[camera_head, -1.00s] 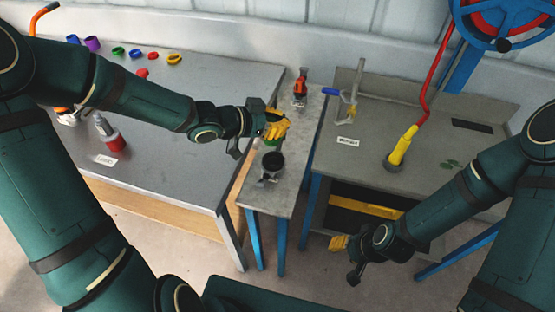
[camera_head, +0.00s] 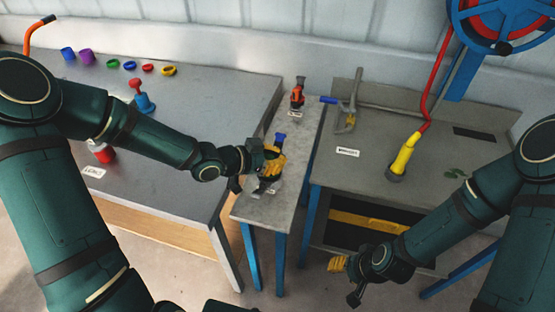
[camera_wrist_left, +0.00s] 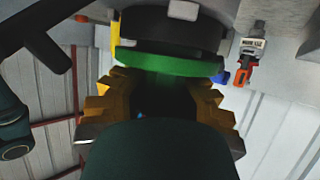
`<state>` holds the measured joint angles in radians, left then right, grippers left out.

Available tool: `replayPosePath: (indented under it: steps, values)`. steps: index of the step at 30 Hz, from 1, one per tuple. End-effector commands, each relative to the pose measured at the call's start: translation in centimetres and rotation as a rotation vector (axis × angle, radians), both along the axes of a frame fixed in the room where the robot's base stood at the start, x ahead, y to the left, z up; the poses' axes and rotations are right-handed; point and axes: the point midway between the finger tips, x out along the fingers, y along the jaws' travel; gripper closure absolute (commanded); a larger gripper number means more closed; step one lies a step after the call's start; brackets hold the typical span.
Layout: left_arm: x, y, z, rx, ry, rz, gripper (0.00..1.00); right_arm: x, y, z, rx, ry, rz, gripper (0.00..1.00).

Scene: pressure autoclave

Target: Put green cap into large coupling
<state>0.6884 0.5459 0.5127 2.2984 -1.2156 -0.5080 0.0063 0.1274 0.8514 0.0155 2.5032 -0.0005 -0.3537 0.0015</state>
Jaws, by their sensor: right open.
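The green cap (camera_wrist_left: 170,65) shows in the left wrist view as a wide green band between the yellow fingers of my left gripper (camera_wrist_left: 160,88). The fingers are closed on its two sides. The black large coupling (camera_wrist_left: 165,30) is directly beyond the cap, very close to it. I cannot tell whether the cap is inside its mouth. In the head view my left gripper (camera_head: 270,163) is over the narrow bench and hides the cap and most of the coupling. My right gripper (camera_head: 338,264) is open and empty, low in front of the right table.
A red and black tool (camera_head: 297,96) stands at the far end of the narrow bench (camera_head: 245,208). A blue part (camera_head: 279,139) shows just behind my left gripper. Several coloured rings (camera_head: 148,69) lie on the left table. A yellow-based red pipe (camera_head: 404,158) rises from the right table.

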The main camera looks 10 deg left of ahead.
Motion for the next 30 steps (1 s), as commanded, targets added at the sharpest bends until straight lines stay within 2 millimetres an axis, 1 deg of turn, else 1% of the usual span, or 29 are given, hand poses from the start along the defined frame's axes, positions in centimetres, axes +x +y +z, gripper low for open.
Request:
replayPosePath:
  steps: [4, 11, 12, 14, 23, 26, 27, 30]
  values:
    - [0.0, 0.0, 0.1, 0.0, -0.001, 0.0, 1.0, 0.0, 0.0, 0.1, 0.0, 0.0, 0.0, 0.53]
    - [0.0, 0.0, -0.5, 0.0, -0.001, 0.0, 1.0, 0.1, 0.0, -0.3, 0.0, -0.002, -0.001, 0.53]
    - [0.0, 0.0, -0.4, 0.001, -0.001, 0.0, 0.86, 0.1, 0.0, -0.3, 0.0, -0.002, -0.001, 0.53]
    - [0.0, 0.0, -0.4, 0.001, -0.001, 0.0, 0.66, 0.1, 0.0, -0.2, 0.0, -0.002, -0.001, 0.53]
    - [0.0, 0.0, -0.4, 0.001, -0.001, 0.0, 0.66, 0.1, 0.0, -0.2, 0.0, -0.002, -0.001, 0.53]
    - [0.0, 0.0, 0.2, 0.001, -0.001, 0.0, 0.66, 0.0, 0.0, 0.1, 0.0, -0.001, 0.0, 0.53]
    - [-0.1, 0.1, 0.5, 0.0, 0.0, 0.001, 0.66, 0.0, 0.0, 0.4, 0.0, 0.0, 0.0, 0.53]
    - [-1.0, 1.3, 1.1, 0.003, -0.001, 0.003, 0.66, -0.1, 0.0, 1.1, 0.0, 0.003, 0.0, 0.53]
